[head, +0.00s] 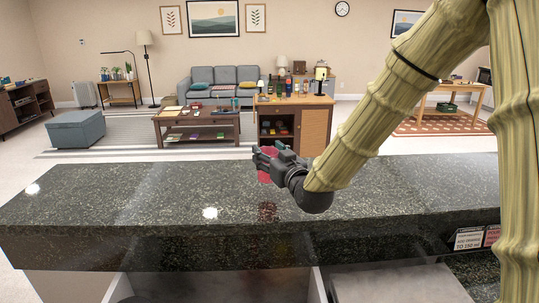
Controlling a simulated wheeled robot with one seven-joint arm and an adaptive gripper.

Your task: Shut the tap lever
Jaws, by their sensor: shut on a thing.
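My gripper (264,160) is above the dark stone counter, near its far edge, with its fingers pointing left. It is shut on a red object (264,177), which shows just below and behind the fingers. The gripper hides most of this object, so I cannot tell its full shape or whether it is the tap lever. A red reflection lies on the counter below it. I cannot make out a tap lever for certain elsewhere in the view.
The dark counter (120,205) is mostly bare on both sides of the gripper. Small signs (468,239) stand at its lower right. Beyond it are a wooden cabinet (315,132) with bottles on top, a coffee table (168,122), a grey sofa (222,76) and a blue-grey ottoman (75,132).

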